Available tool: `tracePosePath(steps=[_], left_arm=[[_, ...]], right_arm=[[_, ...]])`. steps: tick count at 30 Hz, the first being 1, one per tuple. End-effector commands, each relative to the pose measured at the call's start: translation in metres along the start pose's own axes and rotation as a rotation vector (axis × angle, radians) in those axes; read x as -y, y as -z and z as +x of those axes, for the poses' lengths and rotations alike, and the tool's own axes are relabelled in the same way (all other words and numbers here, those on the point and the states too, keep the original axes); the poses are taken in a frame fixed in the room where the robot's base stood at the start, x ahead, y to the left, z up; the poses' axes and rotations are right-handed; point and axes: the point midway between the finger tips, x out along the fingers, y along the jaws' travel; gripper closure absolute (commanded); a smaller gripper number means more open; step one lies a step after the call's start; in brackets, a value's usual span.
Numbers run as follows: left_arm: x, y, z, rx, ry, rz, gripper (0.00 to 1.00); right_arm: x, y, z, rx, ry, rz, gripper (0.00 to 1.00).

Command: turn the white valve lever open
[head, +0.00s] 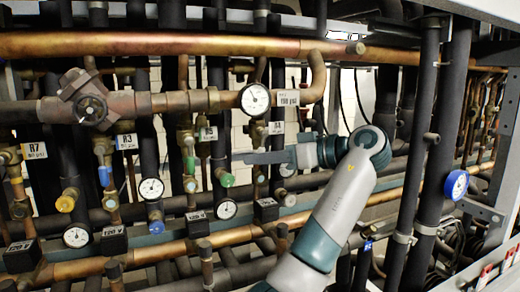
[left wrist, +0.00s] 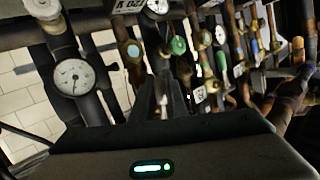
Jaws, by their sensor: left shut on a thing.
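My left gripper (head: 240,157) reaches in from the right, its dark fingers pointing left among the pipes, in front of the upright valve lines. In the left wrist view, the gripper (left wrist: 166,92) shows at the middle, its fingers close together around a narrow pale piece (left wrist: 163,99), which looks like the white valve lever. Its far end and pivot are hard to make out. In the head view the fingers hide the lever, so I cannot tell its angle there. My right gripper is not in view.
A red-brown valve (head: 90,103) is at left. Black vertical pipes (head: 440,130) and a blue gauge (head: 456,185) stand right of my arm.

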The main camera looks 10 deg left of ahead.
Motion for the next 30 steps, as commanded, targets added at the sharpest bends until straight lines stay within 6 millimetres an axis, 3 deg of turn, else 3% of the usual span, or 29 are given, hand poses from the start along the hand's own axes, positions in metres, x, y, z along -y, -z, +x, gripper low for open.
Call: tracePosePath(steps=[8,9,11,30], left_arm=[[-0.0001,-0.0003,0.0012,-0.001,0.001,-0.001,1.0],[-0.0001,-0.0003,0.0012,-0.001,0.001,-0.001,0.78],[-0.0002,-0.0004,0.0011,0.0,0.001,-0.001,0.69],[-0.0007,0.0007,0.0006,-0.003,-0.002,0.0,0.69]], right_arm=[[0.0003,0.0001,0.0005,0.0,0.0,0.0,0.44],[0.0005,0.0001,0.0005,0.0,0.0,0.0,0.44],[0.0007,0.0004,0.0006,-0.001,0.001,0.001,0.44],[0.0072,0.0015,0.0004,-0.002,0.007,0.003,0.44]])
